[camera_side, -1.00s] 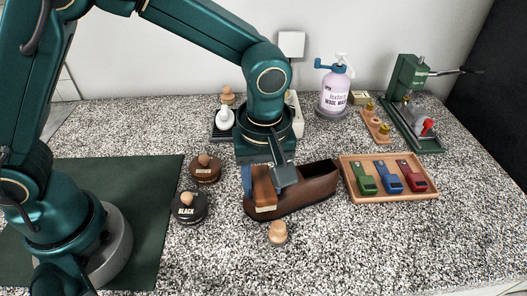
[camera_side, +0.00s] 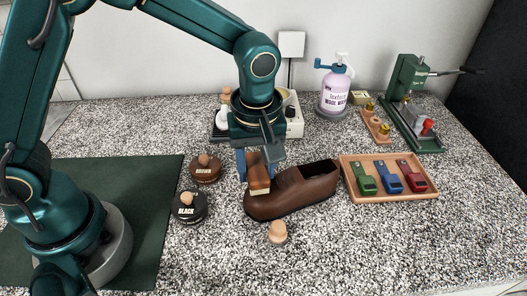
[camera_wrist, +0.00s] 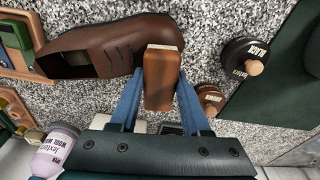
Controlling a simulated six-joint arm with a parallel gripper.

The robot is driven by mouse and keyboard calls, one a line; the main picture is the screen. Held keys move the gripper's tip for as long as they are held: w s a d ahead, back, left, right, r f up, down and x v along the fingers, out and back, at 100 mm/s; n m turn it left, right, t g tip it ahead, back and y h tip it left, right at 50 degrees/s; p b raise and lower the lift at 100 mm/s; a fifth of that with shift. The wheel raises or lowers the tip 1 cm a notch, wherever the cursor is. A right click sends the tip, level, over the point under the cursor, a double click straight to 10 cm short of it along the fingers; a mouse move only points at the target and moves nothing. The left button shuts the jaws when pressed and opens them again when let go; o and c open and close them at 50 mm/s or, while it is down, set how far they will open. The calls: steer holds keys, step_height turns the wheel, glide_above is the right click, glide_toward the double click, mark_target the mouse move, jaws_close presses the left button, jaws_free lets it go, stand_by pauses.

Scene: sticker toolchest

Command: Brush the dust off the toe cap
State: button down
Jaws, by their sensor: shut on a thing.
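A brown leather shoe (camera_side: 302,190) stands on the speckled counter, its toe pointing to the lower left in the side view. In the wrist view the shoe (camera_wrist: 95,48) fills the upper left, toe to the right. My gripper (camera_side: 256,165) is shut on a wooden brush (camera_side: 259,180), which also shows between the blue fingers in the wrist view (camera_wrist: 161,78). The brush hangs at the toe end, its pale lower edge over or against the toe cap. I cannot tell whether it touches. Dust on the toe cap is not discernible.
Tins marked brown (camera_side: 206,172) and black (camera_side: 189,209) stand left of the shoe. A small wooden-topped piece (camera_side: 278,233) stands in front. A lilac wash bottle (camera_side: 335,92) and green press (camera_side: 408,85) stand behind.

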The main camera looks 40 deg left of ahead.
steer(key=s+d, duration=0.1)
steer(key=d, duration=0.2)
steer(key=s+d, duration=0.1)
steer(key=d, duration=0.1)
steer(key=shift+s, duration=0.35)
steer(key=shift+w+a, duration=0.45)
steer(key=shift+a, duration=0.35)
steer(key=shift+w+a, duration=0.4)
steer(key=shift+a, duration=0.4)
steer(key=shift+w+a+r, duration=0.1)
steer(key=shift+w+a, duration=0.2)
steer(key=shift+a, duration=0.25)
steer(key=shift+w+a, duration=0.3)
steer(key=shift+a, duration=0.25)
steer(key=shift+r, duration=3.75)
